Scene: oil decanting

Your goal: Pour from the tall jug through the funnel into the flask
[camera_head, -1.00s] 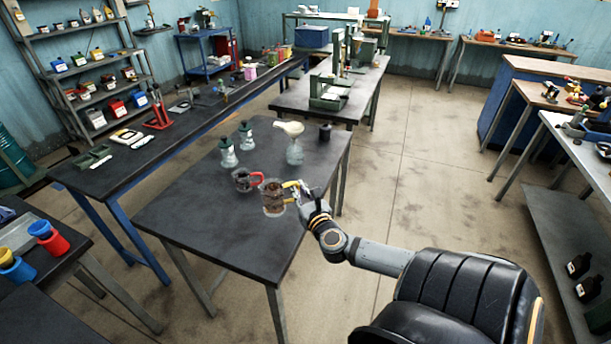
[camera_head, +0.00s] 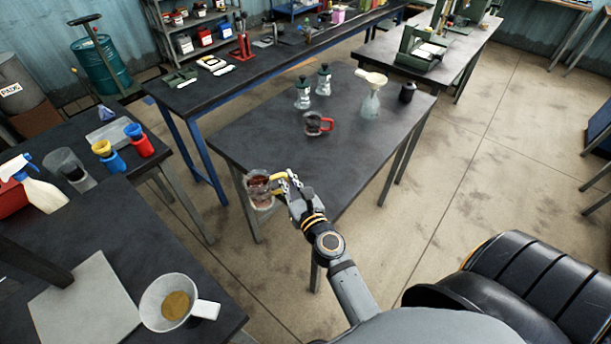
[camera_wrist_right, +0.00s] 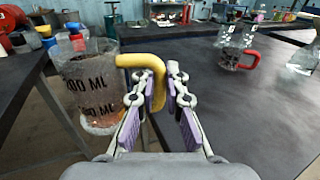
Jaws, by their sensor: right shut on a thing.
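My right gripper (camera_head: 288,184) is shut on the yellow handle of the clear tall jug (camera_head: 259,192), which holds brown liquid. The jug looks roughly upright, near the dark table's front left edge. The right wrist view shows the fingers (camera_wrist_right: 160,95) around the handle and black ML marks on the jug (camera_wrist_right: 85,98). The cream funnel (camera_head: 371,78) sits in the neck of the clear flask (camera_head: 369,106), at the table's far right. The jug is well apart from both. My left gripper is out of view.
A red-handled jug (camera_head: 313,124) stands mid-table, with two clear bottles (camera_head: 303,95) (camera_head: 323,82) behind it and a small dark bottle (camera_head: 407,92) right of the flask. At the lower left, another bench holds a white mug (camera_head: 170,303) and a spray bottle (camera_head: 40,190). The table's front is mostly clear.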

